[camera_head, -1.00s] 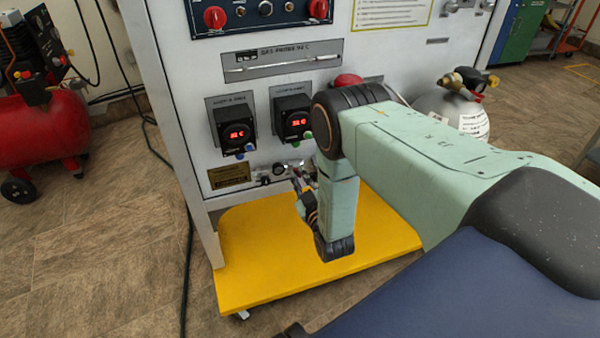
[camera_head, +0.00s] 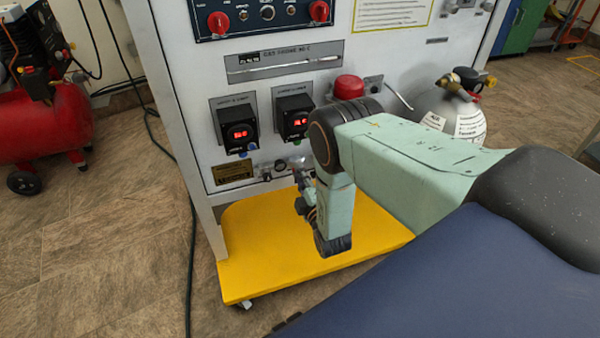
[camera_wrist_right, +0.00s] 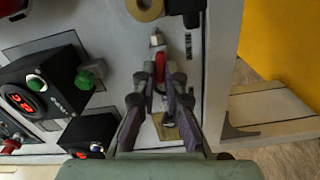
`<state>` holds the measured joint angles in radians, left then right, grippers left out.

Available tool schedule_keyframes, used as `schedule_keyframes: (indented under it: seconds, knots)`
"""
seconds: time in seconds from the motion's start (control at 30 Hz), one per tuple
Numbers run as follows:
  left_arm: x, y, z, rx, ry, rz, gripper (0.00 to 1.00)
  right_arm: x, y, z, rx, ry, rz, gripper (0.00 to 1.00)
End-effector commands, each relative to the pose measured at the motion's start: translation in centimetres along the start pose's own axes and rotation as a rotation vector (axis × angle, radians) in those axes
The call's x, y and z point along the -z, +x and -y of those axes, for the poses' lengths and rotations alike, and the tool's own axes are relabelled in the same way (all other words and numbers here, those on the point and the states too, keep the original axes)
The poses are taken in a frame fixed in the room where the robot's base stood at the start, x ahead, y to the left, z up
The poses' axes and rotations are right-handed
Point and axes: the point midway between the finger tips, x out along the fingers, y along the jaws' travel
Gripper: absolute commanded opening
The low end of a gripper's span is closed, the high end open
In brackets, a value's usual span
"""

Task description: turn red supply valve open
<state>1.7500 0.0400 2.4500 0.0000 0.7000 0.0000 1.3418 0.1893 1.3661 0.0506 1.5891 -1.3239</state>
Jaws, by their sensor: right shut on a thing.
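The red valve lever (camera_wrist_right: 160,67) shows in the right wrist view, on the pale panel beside a silver fitting. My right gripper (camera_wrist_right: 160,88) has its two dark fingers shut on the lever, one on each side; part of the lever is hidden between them. In the head view my right gripper (camera_head: 301,188) is at the low front of the white panel (camera_head: 205,175), and the lever cannot be made out there. My left gripper is not in view.
Two black display boxes (camera_head: 238,134) sit left of my right arm. A red dome (camera_head: 349,87) is above my arm. A yellow base plate (camera_head: 260,275) juts out below. A gas cylinder (camera_head: 455,112) stands right; a red compressor (camera_head: 38,120) stands left.

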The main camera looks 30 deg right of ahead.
Motion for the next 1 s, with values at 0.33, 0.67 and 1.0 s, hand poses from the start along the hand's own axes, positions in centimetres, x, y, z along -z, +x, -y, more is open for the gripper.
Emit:
schedule_keyframes:
  seconds: [0.33, 0.67, 1.0]
  knots:
    - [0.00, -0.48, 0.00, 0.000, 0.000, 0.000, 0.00, -0.15, -0.08, 0.11, 0.002, -0.173, 0.003, 0.00]
    - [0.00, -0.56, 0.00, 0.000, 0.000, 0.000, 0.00, -0.18, -0.07, 0.15, 0.002, -0.220, 0.004, 0.00]
    - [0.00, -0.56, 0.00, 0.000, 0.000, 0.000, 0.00, -0.21, -0.07, 0.14, 0.002, -0.221, 0.004, 0.11]
